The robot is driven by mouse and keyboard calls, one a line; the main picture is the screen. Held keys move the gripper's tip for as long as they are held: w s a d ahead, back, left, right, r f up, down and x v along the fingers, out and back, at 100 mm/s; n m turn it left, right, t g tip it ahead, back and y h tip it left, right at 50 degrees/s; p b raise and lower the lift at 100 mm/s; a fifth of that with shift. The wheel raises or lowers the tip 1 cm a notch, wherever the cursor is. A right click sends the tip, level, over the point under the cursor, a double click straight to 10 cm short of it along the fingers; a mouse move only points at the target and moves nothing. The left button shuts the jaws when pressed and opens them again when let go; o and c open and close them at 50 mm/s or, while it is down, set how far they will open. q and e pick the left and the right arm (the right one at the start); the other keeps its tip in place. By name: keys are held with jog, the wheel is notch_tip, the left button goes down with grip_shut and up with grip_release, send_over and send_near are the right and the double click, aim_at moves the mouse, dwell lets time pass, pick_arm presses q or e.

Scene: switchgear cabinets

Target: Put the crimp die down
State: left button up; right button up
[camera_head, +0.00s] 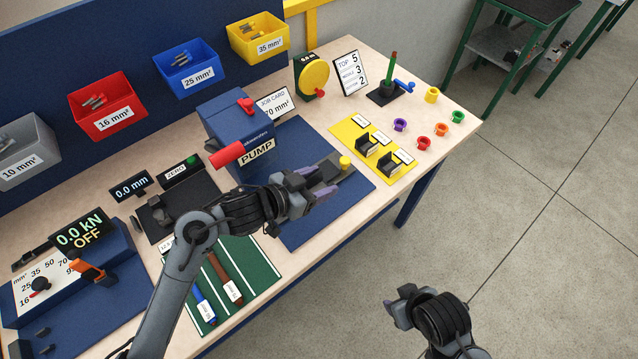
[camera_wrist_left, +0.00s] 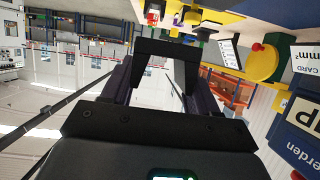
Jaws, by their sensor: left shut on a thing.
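My left gripper (camera_head: 318,182) is shut on the crimp die, over the blue mat (camera_head: 305,222) to the right of the pump. In the left wrist view the die (camera_wrist_left: 166,62) is a dark U-shaped block between the two fingers. In the head view the fingers and a dark block with a yellow knob (camera_head: 345,162) overlap, so I cannot tell whether the die touches anything. A yellow plate (camera_head: 345,131) to the right bears white labels and two dark die blocks (camera_head: 389,163). My right gripper (camera_head: 398,308) is off the table's front edge; its fingers are not clear.
The blue pump box (camera_head: 235,125) with a red lever stands behind my left gripper. Coloured rings (camera_head: 423,143) and a green post (camera_head: 391,68) are at the table's right. A green mat (camera_head: 250,260) with tools lies left of the gripper.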

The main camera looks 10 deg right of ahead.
pick_arm(q)
jog(key=w+a+f, duration=0.1)
jog(key=a, duration=0.1)
jog(key=w+a+f, duration=0.3)
jog(key=a+f, duration=0.1)
jog(key=a, duration=0.1)
jog(key=shift+w+b, duration=0.2)
jog(key=shift+b, duration=0.2)
jog(key=f, duration=0.2)
jog(key=shift+w+a+f, duration=0.15)
jog(key=shift+a+f, duration=0.2)
jog(key=shift+f, duration=0.6)
jog(key=shift+f, duration=0.1)
jog(key=shift+f, duration=0.1)
jog(key=o, duration=1.3)
jog(key=shift+f, duration=0.1)
